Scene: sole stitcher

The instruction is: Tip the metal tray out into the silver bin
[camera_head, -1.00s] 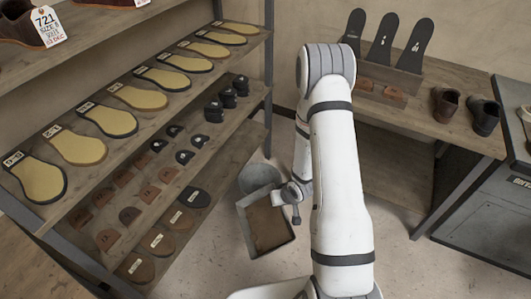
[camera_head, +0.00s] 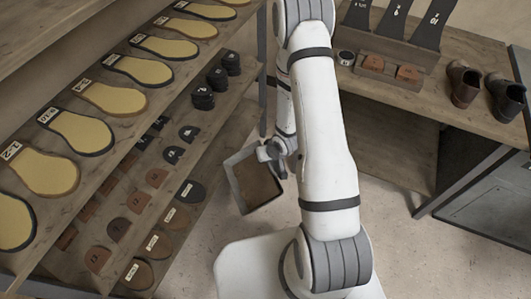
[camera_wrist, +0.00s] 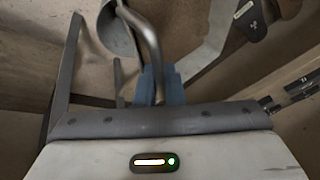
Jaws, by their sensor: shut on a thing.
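The metal tray (camera_head: 233,187) is a grey rectangular tray with a brown inside, low between the shelving and my arm in the head view. My gripper (camera_head: 270,154) is at its upper right side and shut on it. In the wrist view, my blue-grey fingers (camera_wrist: 159,86) are close together at a curved metal bar (camera_wrist: 152,42), which looks like a handle. I cannot tell exactly how far the tray is tilted. The silver bin does not show in the head view now. A grey rounded shape (camera_wrist: 117,32) in the wrist view may be the bin.
Wooden shelving (camera_head: 205,75) with soles and heel pieces runs along the left, close to the tray. Bare floor (camera_head: 395,235) lies right of my arm.

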